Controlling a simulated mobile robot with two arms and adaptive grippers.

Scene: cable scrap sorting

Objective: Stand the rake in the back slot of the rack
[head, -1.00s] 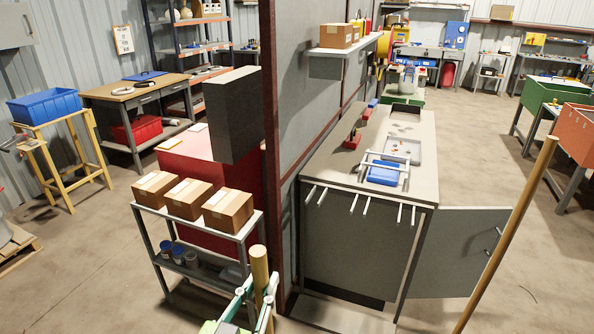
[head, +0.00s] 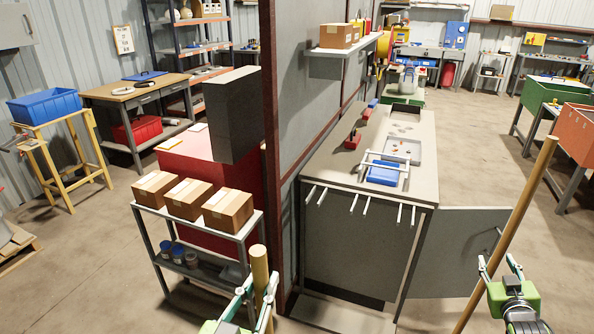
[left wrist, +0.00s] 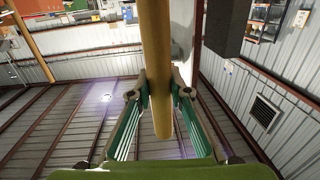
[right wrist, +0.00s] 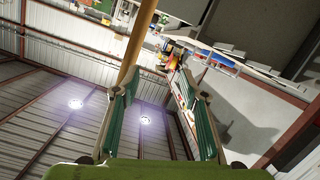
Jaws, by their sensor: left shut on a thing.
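Two long wooden poles show; their heads are out of view, so I cannot tell which is the rake. My left gripper (head: 255,292) is shut around one upright pole (head: 259,262), which also runs between the fingers in the left wrist view (left wrist: 155,50). The other pole (head: 520,205) stands tilted at the right of the head view. My right gripper (head: 499,262) is open close to it. In the right wrist view this pole (right wrist: 142,32) passes by the left fingertip. A row of pale prongs (head: 354,203) juts from the grey counter's front, perhaps the rack.
The grey counter (head: 420,165) carries a blue box (head: 383,174) and a tray. Its cabinet door (head: 460,250) stands open near my right gripper. A partition wall and a shelf with cartons (head: 228,207) lie left of the counter.

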